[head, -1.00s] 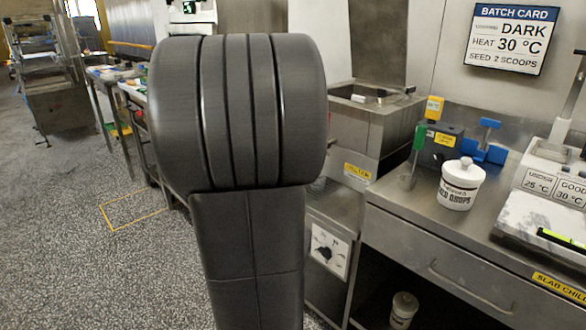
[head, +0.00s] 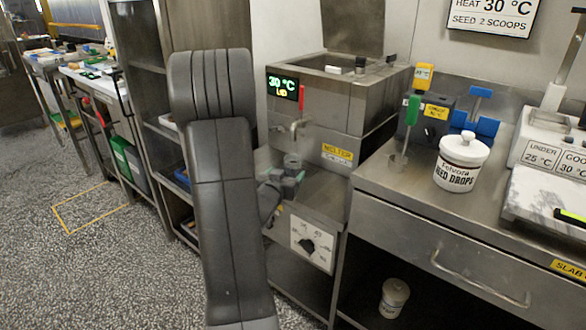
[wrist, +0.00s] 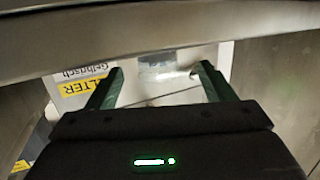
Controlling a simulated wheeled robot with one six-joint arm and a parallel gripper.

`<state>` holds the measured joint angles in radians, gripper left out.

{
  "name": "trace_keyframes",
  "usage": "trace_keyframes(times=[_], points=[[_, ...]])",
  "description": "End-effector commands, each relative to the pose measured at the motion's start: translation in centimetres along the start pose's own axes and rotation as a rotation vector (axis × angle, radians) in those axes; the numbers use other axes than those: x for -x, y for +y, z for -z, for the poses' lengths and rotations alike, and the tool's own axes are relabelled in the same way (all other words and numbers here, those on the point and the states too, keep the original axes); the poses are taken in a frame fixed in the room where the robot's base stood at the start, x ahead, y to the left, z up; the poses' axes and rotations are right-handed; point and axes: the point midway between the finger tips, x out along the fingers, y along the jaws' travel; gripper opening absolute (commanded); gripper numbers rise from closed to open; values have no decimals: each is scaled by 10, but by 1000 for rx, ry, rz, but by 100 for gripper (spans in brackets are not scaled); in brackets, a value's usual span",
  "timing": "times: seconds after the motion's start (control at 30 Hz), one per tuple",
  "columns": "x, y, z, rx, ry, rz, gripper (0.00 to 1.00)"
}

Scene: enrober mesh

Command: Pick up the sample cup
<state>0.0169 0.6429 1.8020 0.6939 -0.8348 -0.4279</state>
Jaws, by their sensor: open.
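A small greyish cup-like vessel (head: 292,161), likely the sample cup, shows below the tap on the melter's front in the head view. In the wrist view, a pale, see-through shape (wrist: 160,66) lies ahead between the fingers; its outline is blurred and its top is cut by a metal edge. My gripper (wrist: 160,82) is open, with its two green fingers apart on either side of that shape. In the head view my gripper (head: 284,182) is at the melter front, just below the vessel. Whether the fingers touch it I cannot tell.
The steel melter (head: 340,115) has a "30 °C" display and a dial panel (head: 312,245) below. A metal edge (wrist: 150,35) crosses close above my gripper. The seed drops jar (head: 459,165) and a green-handled tool (head: 411,112) stand on the right counter.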

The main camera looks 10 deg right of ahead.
Motion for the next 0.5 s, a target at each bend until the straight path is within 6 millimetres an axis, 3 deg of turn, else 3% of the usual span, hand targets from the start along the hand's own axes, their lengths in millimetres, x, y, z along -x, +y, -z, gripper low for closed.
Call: trace_keyframes(times=[0.27, 0.5], points=[[-25, 1, -1, -1, 0, 0, 76], [-60, 5, -4, 0, 1, 0, 76]])
